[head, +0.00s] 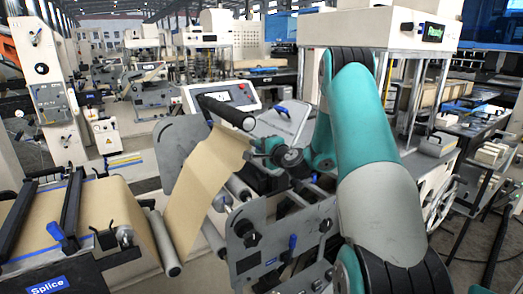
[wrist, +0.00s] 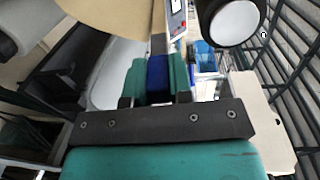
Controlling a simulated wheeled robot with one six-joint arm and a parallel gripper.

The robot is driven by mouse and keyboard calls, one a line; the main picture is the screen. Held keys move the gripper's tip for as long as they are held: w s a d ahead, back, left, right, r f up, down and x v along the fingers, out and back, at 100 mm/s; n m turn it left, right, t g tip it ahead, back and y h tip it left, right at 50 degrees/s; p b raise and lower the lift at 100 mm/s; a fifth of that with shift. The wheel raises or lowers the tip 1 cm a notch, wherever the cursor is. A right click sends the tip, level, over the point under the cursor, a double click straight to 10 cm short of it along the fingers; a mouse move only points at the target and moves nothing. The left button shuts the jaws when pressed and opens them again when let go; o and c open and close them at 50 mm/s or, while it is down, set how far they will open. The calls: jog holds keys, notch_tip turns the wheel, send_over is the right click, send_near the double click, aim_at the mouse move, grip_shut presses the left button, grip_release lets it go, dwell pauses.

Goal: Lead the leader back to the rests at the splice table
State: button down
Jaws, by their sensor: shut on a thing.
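The leader is a kraft paper web (head: 205,165) rising from the left to a black bar (head: 225,112) with a pale end. In the wrist view the paper (wrist: 110,18) is at the top left, and a black roller with a white end (wrist: 236,22) is at the top right. My gripper (wrist: 157,75) is shut on a blue piece (wrist: 158,72) between its teal fingers. In the head view my gripper (head: 258,146) is just right of the paper, below the bar; its grip is hard to see there. The splice table (head: 47,284), labelled Splice, is at the lower left; I cannot clearly make out its rests.
Two black crossbars (head: 70,208) lie over the paper on the table. A tilted screen (head: 222,97) is behind the bar. A dark rail frame (wrist: 290,65) is at right in the wrist view.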

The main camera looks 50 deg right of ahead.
jog(key=shift+s+f+t+b, duration=0.1)
jog(key=shift+f+t+b, duration=0.55)
jog(key=shift+b, duration=1.9)
jog(key=shift+f+g, duration=0.15)
jog(key=shift+g, duration=0.1)
jog(key=shift+a, duration=0.4)
jog(key=w+a+p, duration=0.3)
jog(key=a+p, duration=0.5)
jog(key=a, duration=0.4)
jog(key=w+a+p, duration=0.3)
jog(key=a+p, duration=0.5)
jog(key=a, duration=0.4)
jog(key=shift+a+f, duration=0.15)
jog(key=shift+a, duration=0.05)
